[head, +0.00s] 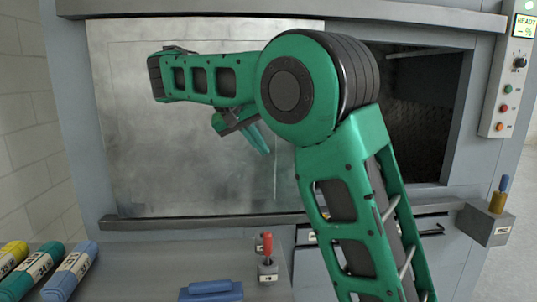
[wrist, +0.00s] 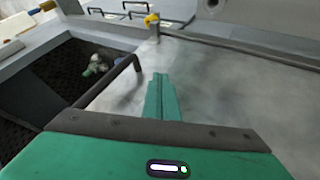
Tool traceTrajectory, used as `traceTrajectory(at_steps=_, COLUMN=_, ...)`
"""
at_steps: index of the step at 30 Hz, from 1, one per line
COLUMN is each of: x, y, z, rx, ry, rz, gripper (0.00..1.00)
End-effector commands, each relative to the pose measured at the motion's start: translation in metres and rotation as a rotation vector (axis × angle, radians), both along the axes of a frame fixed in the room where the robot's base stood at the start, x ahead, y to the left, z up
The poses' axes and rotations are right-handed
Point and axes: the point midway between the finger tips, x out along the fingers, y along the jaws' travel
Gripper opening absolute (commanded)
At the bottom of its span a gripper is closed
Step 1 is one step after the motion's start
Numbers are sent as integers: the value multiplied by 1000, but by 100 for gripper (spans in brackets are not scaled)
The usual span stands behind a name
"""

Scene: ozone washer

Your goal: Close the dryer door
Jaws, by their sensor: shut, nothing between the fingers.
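The dryer door (head: 170,140) is a wide grey metal panel that covers the left part of the opening in the head view. To its right the dark perforated interior (head: 425,110) is exposed, so the door stands partly open. My gripper (head: 262,146) is in front of the door panel, pointing down and right. In the wrist view the door (wrist: 225,95) fills the right side, and a dark bar handle (wrist: 108,84) runs near its edge beside the dark opening (wrist: 50,75). My green fingers (wrist: 161,80) are together and empty, to the right of the handle and apart from it.
A control panel (head: 508,85) with buttons is at the upper right. A lever with a yellow and blue grip (head: 498,195) stands at the lower right, and a red-handled lever (head: 267,245) at the lower middle. Rolled bundles (head: 70,270) lie at the lower left. A ledge (head: 190,222) runs below the door.

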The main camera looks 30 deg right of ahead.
Motion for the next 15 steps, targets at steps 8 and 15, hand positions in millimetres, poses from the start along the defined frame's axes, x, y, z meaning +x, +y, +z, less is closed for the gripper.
traceTrajectory(at_steps=8, x=4, y=-20, z=-20, rx=0, ry=3, rz=-4, gripper=0)
traceTrajectory(at_steps=15, x=14, y=-47, z=-56, rx=2, ry=2, rz=-4, gripper=0)
